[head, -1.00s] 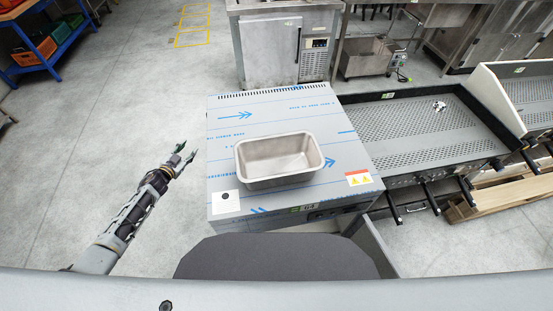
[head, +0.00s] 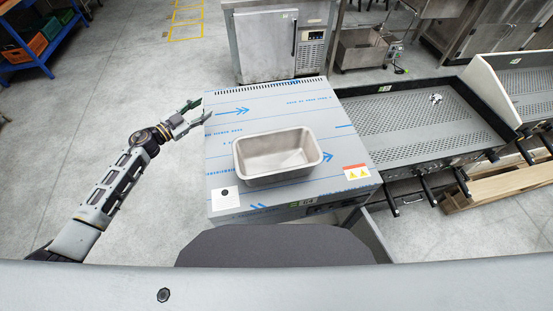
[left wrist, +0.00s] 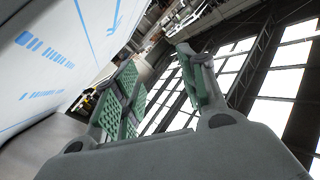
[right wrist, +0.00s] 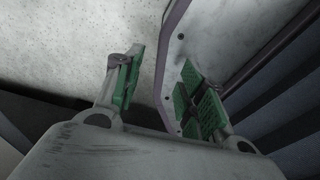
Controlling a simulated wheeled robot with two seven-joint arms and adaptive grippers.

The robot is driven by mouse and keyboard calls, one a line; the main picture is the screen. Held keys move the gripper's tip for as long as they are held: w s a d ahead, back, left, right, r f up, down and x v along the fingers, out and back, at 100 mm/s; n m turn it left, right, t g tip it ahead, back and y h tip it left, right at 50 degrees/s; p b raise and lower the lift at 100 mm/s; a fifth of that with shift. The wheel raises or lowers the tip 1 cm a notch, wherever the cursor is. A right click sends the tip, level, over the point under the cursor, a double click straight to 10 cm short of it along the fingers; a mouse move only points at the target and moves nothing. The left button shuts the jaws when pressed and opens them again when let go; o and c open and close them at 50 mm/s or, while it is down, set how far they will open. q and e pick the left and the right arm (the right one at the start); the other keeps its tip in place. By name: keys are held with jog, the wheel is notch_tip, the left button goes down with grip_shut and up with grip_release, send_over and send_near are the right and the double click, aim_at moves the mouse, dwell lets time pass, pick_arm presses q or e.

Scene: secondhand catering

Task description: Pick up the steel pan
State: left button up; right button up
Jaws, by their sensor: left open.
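The steel pan (head: 278,172) is an empty rectangular loaf-shaped pan standing upright on the film-covered steel top (head: 290,113) of a unit in the middle of the head view. My left gripper (head: 200,112) is open and empty, at the far left edge of that top, to the left of the pan and farther back, apart from it. In the left wrist view its green-padded fingers (left wrist: 160,88) are spread, with the blue-marked film at the left and no pan in view. My right gripper (right wrist: 155,85) shows only in the right wrist view, its green-padded fingers apart with a pale panel edge between or behind them.
A perforated black-rimmed tray unit (head: 425,125) with front handles adjoins on the right. A steel cabinet (head: 278,45) stands behind. Blue shelving with bins (head: 38,42) is at the far left. The floor (head: 90,120) left of the unit is mostly clear.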

pick_arm(q)
jog(key=s+d+r+m+g+h, duration=0.25)
jog(key=s+d+r+g, duration=0.2)
jog(key=d, duration=0.35)
jog(key=g, duration=0.6)
send_near(269, 133)
jog(key=w+v, duration=0.1)
jog(key=v, duration=0.2)
jog(key=shift+s+d+r+n+y, duration=0.15)
jog(key=shift+s+n+y, duration=0.15)
jog(key=shift+s, duration=0.25)
jog(key=shift+p+x, duration=0.45)
jog(key=shift+x, duration=3.8)
jog(key=shift+w+d, duration=0.1)
jog(key=shift+d, duration=0.1)
jog(key=shift+x, duration=2.4)
grip_shut()
